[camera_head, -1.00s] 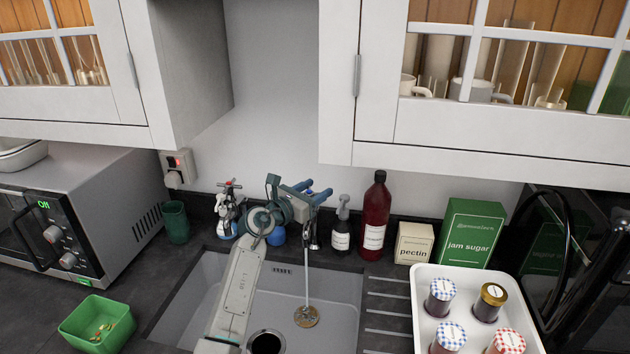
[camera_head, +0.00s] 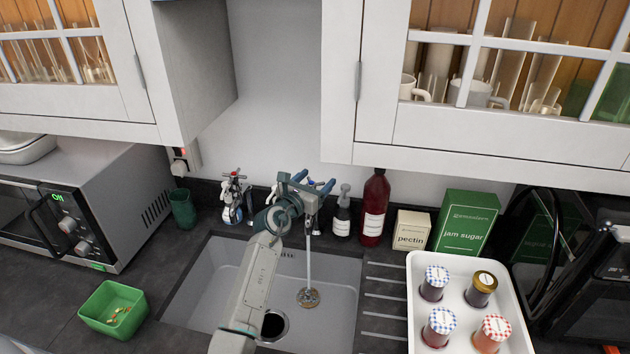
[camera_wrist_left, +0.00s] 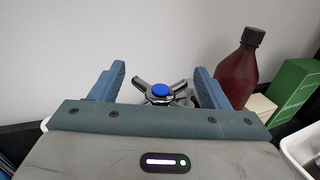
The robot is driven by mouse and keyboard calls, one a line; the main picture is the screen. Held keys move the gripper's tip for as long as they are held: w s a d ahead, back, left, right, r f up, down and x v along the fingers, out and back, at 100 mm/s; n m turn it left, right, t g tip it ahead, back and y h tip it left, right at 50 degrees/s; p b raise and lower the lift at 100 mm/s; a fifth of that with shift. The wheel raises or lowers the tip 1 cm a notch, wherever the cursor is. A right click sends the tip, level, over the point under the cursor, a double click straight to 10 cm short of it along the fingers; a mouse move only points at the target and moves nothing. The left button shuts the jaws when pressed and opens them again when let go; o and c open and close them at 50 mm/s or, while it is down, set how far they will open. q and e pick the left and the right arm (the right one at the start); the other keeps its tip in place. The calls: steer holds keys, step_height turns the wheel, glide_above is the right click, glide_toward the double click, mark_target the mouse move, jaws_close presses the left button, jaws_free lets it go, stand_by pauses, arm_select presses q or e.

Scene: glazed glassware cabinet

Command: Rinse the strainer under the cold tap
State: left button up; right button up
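The strainer looks to be the small round brown-gold disc (camera_head: 308,297) on the sink floor, right of the dark drain hole. A thin pale stream, apparently running water (camera_head: 308,262), drops straight onto it. The tap is mostly hidden behind my left gripper (camera_head: 313,184) in the head view. In the left wrist view a metal cross-shaped tap handle with a blue cap (camera_wrist_left: 161,90) shows between the two separated fingers of my left gripper (camera_wrist_left: 160,82). The gripper is open; I cannot tell whether a finger touches the handle. My right gripper is not in view.
The grey sink (camera_head: 205,298) has a ribbed drainer on its right. A white tray (camera_head: 414,300) holds several jars. A green tub (camera_head: 92,307) sits left. Cabinets overhang above.

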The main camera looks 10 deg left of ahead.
arm_select(q)
steer(key=shift+s, duration=0.1)
steer(key=b+v, duration=0.2)
steer(key=v, duration=0.8)
steer(key=shift+s+a+b, duration=0.2)
steer(key=shift+s+b, duration=0.1)
steer(key=shift+b, duration=0.05)
stand_by(0.8)
